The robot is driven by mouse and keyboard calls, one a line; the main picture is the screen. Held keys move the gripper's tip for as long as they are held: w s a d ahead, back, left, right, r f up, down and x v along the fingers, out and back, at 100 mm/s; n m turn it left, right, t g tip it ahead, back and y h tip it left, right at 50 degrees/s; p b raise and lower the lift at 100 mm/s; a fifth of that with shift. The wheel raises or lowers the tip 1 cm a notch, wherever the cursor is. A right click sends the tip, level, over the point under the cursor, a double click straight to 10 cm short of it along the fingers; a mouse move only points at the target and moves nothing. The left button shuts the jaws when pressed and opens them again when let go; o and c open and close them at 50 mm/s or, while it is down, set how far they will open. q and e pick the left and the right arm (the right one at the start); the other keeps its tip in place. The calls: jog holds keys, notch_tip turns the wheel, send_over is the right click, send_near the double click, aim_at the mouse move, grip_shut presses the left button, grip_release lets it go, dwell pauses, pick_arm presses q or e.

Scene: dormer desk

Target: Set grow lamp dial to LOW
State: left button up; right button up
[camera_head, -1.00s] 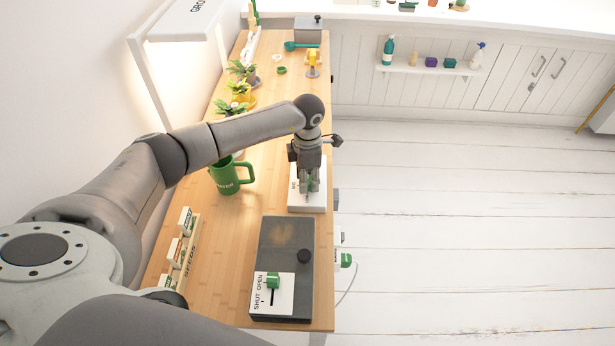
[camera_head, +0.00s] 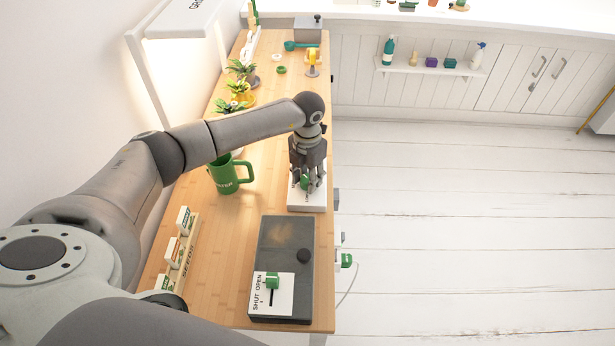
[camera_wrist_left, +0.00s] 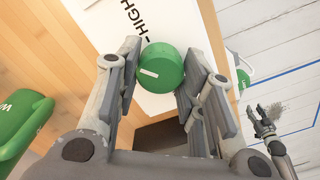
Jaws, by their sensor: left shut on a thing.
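The grow lamp dial (camera_wrist_left: 162,68) is a round green knob with a white pointer mark, on a white panel (camera_wrist_left: 112,22) lettered HIGH. In the left wrist view it sits between the fingertips of my left gripper (camera_wrist_left: 160,75), which is shut on it. In the head view the left gripper (camera_head: 308,184) points down at the white panel (camera_head: 306,205), with a bit of green showing between its fingers. The LOW lettering is not visible. The grow lamp (camera_head: 185,18) stands at the upper left, its light on. My right gripper (camera_wrist_left: 268,122) shows small in the left wrist view, its fingers apart.
A green mug (camera_head: 228,177) stands left of the panel. A dark box (camera_head: 300,235) with a SHUT/OPEN slider lies nearer. A seed rack (camera_head: 183,255) and potted plants (camera_head: 240,90) line the left side. Bare wood (camera_head: 215,275) shows between rack and box.

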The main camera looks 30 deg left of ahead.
pick_arm(q)
jog(key=n, duration=0.3)
jog(key=shift+n, duration=0.4)
jog(key=n, duration=0.3)
jog(key=shift+n, duration=0.3)
jog(key=n+p, duration=0.1)
jog(key=n, duration=0.2)
jog(key=shift+r+n, duration=0.1)
jog(key=shift+n, duration=0.2)
jog(key=n, duration=0.3)
jog(key=shift+n+p, duration=0.3)
jog(key=shift+p, duration=0.05)
jog(key=n+p, duration=0.2)
jog(key=n, duration=0.4)
jog(key=n+p, duration=0.2)
jog(key=n, duration=0.3)
jog(key=shift+w+p, duration=0.1)
jog(key=shift+p, duration=0.2)
jog(key=shift+n+p, duration=0.4)
jog(key=shift+n, duration=0.6)
